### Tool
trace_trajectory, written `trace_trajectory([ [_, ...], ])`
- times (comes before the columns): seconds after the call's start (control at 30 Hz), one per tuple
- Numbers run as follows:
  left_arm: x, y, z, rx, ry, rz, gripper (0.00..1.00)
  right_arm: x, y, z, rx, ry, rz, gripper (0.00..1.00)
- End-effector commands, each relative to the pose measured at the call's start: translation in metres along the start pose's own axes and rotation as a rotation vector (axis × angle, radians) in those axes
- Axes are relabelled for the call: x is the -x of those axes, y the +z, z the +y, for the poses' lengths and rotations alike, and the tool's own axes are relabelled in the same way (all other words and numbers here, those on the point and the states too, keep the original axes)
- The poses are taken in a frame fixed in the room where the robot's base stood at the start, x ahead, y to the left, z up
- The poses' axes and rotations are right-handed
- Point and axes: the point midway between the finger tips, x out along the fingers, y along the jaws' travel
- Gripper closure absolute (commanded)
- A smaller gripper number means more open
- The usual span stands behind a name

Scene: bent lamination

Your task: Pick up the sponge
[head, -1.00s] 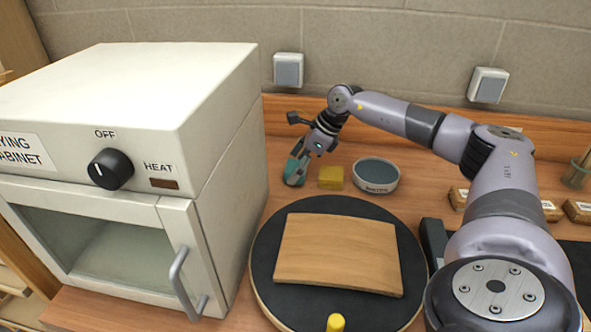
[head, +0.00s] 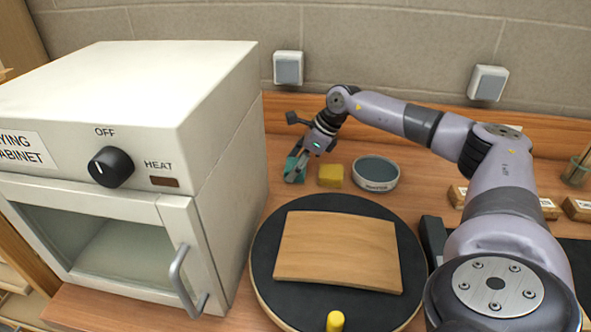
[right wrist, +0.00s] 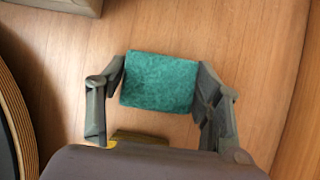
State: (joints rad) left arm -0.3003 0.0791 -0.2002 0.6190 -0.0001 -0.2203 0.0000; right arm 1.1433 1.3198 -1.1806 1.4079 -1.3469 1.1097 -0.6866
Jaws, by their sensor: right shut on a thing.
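The teal sponge (head: 291,166), a speckled block, is at the back of the bench, right of the cabinet. My right gripper (head: 295,175) reaches down over it and partly hides it. In the right wrist view the sponge (right wrist: 160,82) sits between the two fingers of the gripper (right wrist: 161,78), which are shut on its opposite sides. I cannot tell whether it is clear of the wood. My left gripper is not in view.
A yellow block (head: 331,176) and a round grey bowl (head: 376,185) stand just right of the gripper. A black turntable (head: 264,255) bearing a bent wood sheet (head: 340,250) lies in front. The drying cabinet (head: 220,130) stands close on the left.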

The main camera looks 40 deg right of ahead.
Motion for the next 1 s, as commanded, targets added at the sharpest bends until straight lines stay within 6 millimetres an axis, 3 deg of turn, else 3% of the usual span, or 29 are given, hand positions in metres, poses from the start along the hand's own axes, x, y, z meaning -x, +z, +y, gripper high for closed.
trace_trajectory([
  [0.27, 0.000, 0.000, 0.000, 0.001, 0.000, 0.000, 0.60, 0.002, 0.002, 0.000, 0.000, -0.001, -0.001, 0.59],
  [0.47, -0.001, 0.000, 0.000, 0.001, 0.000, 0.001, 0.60, 0.018, 0.011, -0.001, 0.002, -0.002, -0.004, 0.59],
  [0.57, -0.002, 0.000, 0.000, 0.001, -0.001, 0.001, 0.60, 0.035, 0.021, -0.001, 0.001, -0.002, -0.005, 0.59],
  [1.0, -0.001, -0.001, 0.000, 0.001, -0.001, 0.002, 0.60, 0.140, 0.082, 0.000, 0.002, -0.002, -0.005, 0.59],
])
